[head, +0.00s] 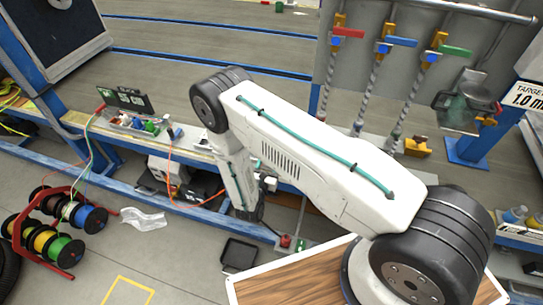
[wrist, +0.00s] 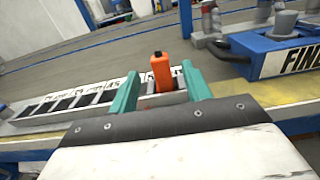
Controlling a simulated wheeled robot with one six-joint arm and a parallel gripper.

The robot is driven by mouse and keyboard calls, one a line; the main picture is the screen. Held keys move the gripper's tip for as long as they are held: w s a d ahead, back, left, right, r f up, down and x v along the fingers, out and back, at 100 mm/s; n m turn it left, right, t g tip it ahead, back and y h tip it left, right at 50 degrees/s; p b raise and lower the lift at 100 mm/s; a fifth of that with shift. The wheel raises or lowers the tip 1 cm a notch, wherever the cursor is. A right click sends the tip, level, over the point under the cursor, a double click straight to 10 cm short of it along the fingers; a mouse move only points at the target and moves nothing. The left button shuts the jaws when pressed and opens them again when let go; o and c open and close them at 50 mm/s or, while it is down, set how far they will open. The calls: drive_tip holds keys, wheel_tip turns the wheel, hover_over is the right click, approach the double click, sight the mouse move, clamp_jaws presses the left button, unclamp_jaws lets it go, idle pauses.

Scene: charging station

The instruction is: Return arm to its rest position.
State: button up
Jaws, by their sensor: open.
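My arm (head: 310,150) reaches from the lower right of the head view to a black joint at upper left, then bends down towards the bench. In the wrist view my gripper (wrist: 158,82) shows two teal fingers spread apart, with nothing held between them. An orange object (wrist: 163,72) stands beyond the fingers, by the end of a labelled strip with dark slots (wrist: 85,100); I cannot tell its exact distance. In the head view the gripper's fingers are hidden or too small to make out.
A blue-framed bench (head: 75,118) runs under the arm. Valve pipes with red, blue and green handles (head: 396,41) stand at right. A cable-spool rack (head: 73,258) and black tray (head: 239,254) are on the floor at left. A blue block (wrist: 275,57) is right of the fingers.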

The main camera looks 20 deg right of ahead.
drive_tip(key=shift+s+a, duration=0.1)
drive_tip(key=shift+s, duration=0.1)
idle(0.4)
drive_tip(key=s+d+r+m+g+h, duration=0.1)
drive_tip(key=s+d+m+g+h, duration=0.15)
drive_tip(key=s+d+g, duration=0.2)
drive_tip(key=s+d+r+m+g+h, duration=0.1)
drive_tip(key=s+d+r+m+g, duration=0.2)
drive_tip(key=r, duration=0.4)
drive_tip(key=s+r+m+g, duration=0.2)
drive_tip(key=r+m+g, duration=0.3)
drive_tip(key=r, duration=0.1)
drive_tip(key=s+d+r+m+g+h, duration=0.1)
drive_tip(key=s+d+r+m+g, duration=0.2)
drive_tip(key=r, duration=0.4)
drive_tip(key=s+a+r+m+t+y, duration=0.1)
drive_tip(key=s+a+r+m+y, duration=0.1)
drive_tip(key=s+r+m+y, duration=0.5)
drive_tip(key=s+a+r+m+t+y, duration=0.1)
drive_tip(key=s+r+m+y, duration=0.7)
drive_tip(key=s+r, duration=0.5)
wheel_tip(320, 180, up, 8)
drive_tip(key=shift+s+a+r, duration=0.25)
drive_tip(key=shift+s+a, duration=0.05)
drive_tip(key=shift+a, duration=0.1)
